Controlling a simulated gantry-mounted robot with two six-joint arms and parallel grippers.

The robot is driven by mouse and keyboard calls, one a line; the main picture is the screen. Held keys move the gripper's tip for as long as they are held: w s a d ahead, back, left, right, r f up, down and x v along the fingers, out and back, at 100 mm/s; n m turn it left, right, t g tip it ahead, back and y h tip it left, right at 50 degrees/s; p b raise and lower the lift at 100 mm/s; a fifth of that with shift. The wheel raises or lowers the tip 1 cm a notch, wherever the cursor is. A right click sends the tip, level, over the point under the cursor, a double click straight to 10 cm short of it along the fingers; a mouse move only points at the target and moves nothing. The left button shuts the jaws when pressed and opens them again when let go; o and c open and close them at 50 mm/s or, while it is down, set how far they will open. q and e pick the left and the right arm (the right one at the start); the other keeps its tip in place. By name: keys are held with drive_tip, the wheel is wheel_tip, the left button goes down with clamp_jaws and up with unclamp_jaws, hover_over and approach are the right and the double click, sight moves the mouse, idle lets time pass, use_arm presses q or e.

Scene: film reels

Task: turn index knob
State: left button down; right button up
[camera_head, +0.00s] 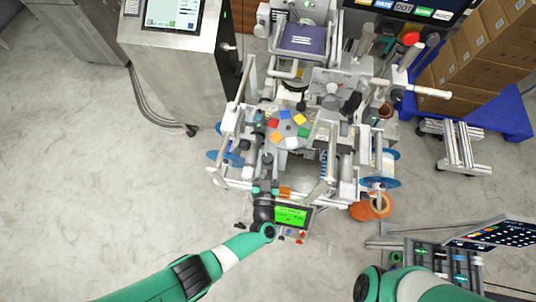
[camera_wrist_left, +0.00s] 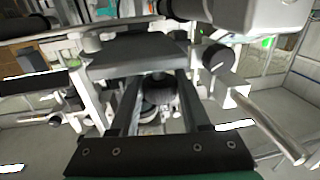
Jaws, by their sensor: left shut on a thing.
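The film machine (camera_head: 300,110) stands in the middle of the head view, with a round disc (camera_head: 288,130) carrying several coloured squares. My left gripper (camera_head: 267,188) is at the machine's front edge, just above the green-lit screen. In the left wrist view, my left gripper's two dark fingers (camera_wrist_left: 158,82) flank a dark round part (camera_wrist_left: 158,96), which looks like the index knob. They are shut on it, though a grey plate above and the fingers hide much of it. A black knob (camera_wrist_left: 218,57) with a white mark sits to the right of the fingers, apart from them.
The green-lit screen panel (camera_head: 292,215) is close beside my left wrist. An orange reel (camera_head: 371,207) is at the machine's lower right. A steel cabinet (camera_head: 180,65) stands at the left, and cardboard boxes (camera_head: 480,50) at the right. The floor at left is clear.

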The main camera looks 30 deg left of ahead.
use_arm(q)
drive_tip(key=n+y+b, duration=0.1)
drive_tip(key=n+g+y+b, duration=0.1)
drive_tip(key=y, duration=0.1)
drive_tip(key=shift+f+g, duration=0.2)
drive_tip(key=shift+g, duration=0.1)
drive_tip(key=shift+r+n+g+y+b, duration=0.15)
drive_tip(key=shift+n+g+y+b, duration=0.55)
drive_tip(key=shift+n+y+b, duration=0.25)
drive_tip(key=shift+c, duration=1.9)
unclamp_jaws()
drive_tip(key=v, duration=1.1)
drive_tip(key=shift+s+d+p, duration=0.15)
drive_tip(key=shift+s+p, duration=0.1)
drive_tip(key=shift+p, duration=0.1)
